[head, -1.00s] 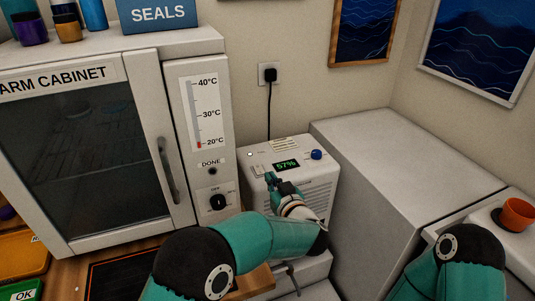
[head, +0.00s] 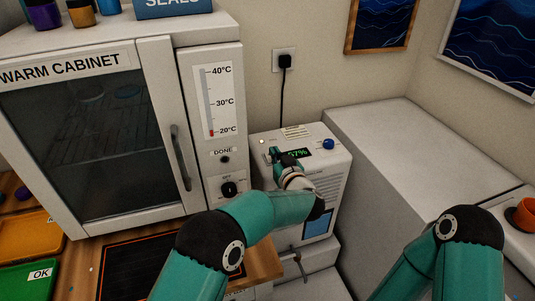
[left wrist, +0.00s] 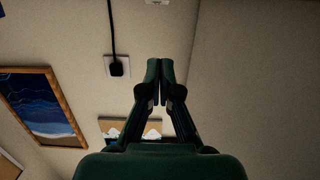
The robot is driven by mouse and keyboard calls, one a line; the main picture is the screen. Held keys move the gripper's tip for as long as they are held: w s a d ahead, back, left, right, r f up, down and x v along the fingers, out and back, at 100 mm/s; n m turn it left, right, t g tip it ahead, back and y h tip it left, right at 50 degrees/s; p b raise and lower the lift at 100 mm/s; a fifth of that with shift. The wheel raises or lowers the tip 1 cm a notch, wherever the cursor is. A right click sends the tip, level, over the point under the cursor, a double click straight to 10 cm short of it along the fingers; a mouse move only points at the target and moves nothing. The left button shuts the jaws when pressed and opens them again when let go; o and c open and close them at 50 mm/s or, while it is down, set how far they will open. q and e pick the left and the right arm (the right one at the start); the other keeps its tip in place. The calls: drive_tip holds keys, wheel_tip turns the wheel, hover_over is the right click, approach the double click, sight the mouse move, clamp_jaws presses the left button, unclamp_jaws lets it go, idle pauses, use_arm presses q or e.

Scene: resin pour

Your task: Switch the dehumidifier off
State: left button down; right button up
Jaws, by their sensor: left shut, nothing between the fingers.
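The dehumidifier (head: 338,165) is a white box with a side grille, right of the warm cabinet. Its top panel has a green lit display (head: 299,153), partly covered by my gripper and ending in "7%". A blue knob (head: 328,143) is right of the display, and a small pale round button (head: 262,141) is at the left. My left gripper (head: 277,157) is over the front left of this panel, below the button. Whether it touches the panel cannot be told. In the left wrist view the fingers (left wrist: 160,68) are together and empty. My right gripper is out of view.
The warm cabinet (head: 130,42) stands close on the left, with its own dial (head: 229,188). A black plug (head: 285,62) and cord run down the wall behind the dehumidifier. A grey-white block (head: 390,150) stands on the right. An orange pot (head: 524,214) is at far right.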

sight(270, 160)
use_arm(q)
drive_tip(key=p+x, duration=0.1)
drive_tip(key=x, duration=0.3)
drive_tip(key=shift+w+a, duration=0.15)
drive_tip(key=shift+w, duration=0.2)
wheel_tip(270, 160, down, 4)
drive_tip(key=shift+r, duration=0.25)
drive_tip(key=shift+w+f, duration=0.1)
drive_tip(key=shift+f, duration=0.15)
drive_tip(key=shift+f, duration=0.1)
